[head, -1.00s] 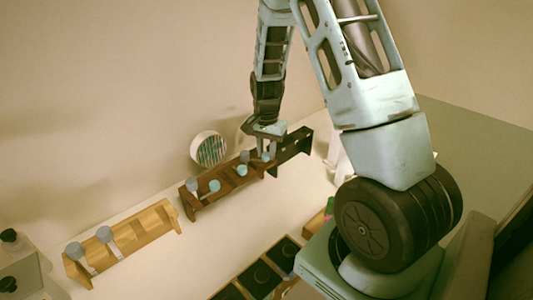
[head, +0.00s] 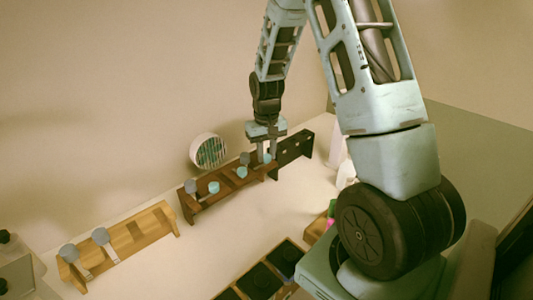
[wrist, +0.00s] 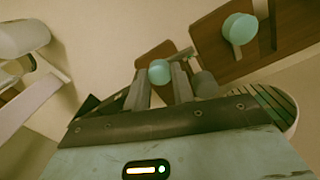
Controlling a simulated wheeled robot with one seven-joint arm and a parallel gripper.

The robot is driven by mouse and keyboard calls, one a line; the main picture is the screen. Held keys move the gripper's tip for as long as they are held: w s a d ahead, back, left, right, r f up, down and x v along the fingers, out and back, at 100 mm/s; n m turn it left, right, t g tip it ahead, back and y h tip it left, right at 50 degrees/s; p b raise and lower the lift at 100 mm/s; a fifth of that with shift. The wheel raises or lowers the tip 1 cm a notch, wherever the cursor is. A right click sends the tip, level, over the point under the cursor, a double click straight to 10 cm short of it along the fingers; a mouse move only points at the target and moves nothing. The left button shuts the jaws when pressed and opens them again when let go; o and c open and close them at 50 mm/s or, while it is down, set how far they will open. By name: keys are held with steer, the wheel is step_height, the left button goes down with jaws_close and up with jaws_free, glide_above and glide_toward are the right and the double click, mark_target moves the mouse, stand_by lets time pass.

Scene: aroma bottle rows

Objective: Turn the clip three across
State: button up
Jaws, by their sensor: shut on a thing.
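My gripper (head: 266,154) is over the right end of the dark brown rack (head: 228,190). It is shut on a teal-topped piece (wrist: 159,72), which sits between the two fingers in the wrist view. A thin grey bar shows just beyond that piece in the wrist view. A grey piece (wrist: 205,84) stands close beside the right finger. Other teal-topped pieces (head: 213,188) and grey-topped pieces (head: 190,187) stand along the brown rack. I cannot tell which part is the clip, and the lower part of the held piece is hidden.
A light wooden rack (head: 140,236) with two grey-topped pieces (head: 100,236) stands to the left. A black rack (head: 292,147) adjoins on the right. A round white-rimmed object (head: 208,151) is behind the brown rack. Dark square trays (head: 262,279) lie in front, with clear table between.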

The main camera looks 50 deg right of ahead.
mark_target(266, 155)
steer(key=shift+n, duration=0.6)
steer(key=o, duration=1)
steer(key=shift+r, duration=0.1)
step_height(266, 155, up, 17)
steer(key=b, duration=0.3)
steer(key=shift+r, duration=0.15)
